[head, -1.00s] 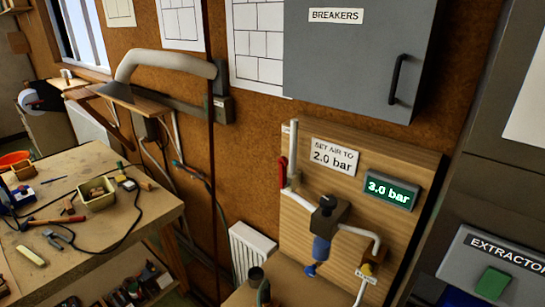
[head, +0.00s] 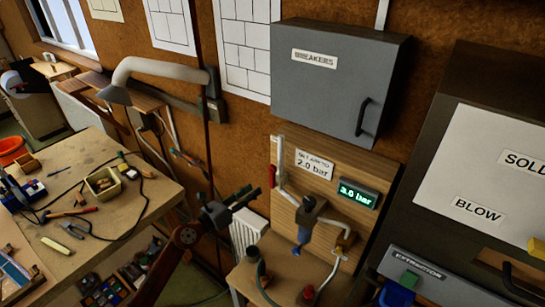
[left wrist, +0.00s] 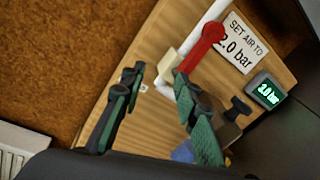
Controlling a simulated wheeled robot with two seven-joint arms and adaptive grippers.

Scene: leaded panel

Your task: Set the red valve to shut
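The red valve (head: 272,175) has a red lever on the white pipe at the left side of the wooden air panel (head: 345,170). In the left wrist view the red lever (left wrist: 203,47) lies roughly along the pipe, its free end toward the lower left. My left gripper (head: 246,195) is in front of and left of the panel in the head view. In the wrist view its fingers (left wrist: 160,76) are apart with nothing between them, the right finger close to the lever's free end; I cannot tell whether they touch. My right gripper is not in view.
A display (head: 358,194) reads 3.0 bar beside a "SET AIR TO 2.0 bar" label (head: 314,163). A dark regulator (head: 311,208) sits below. The grey breaker box (head: 335,80) hangs above. A cluttered workbench (head: 100,220) stands left, a white radiator (head: 245,230) behind my gripper.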

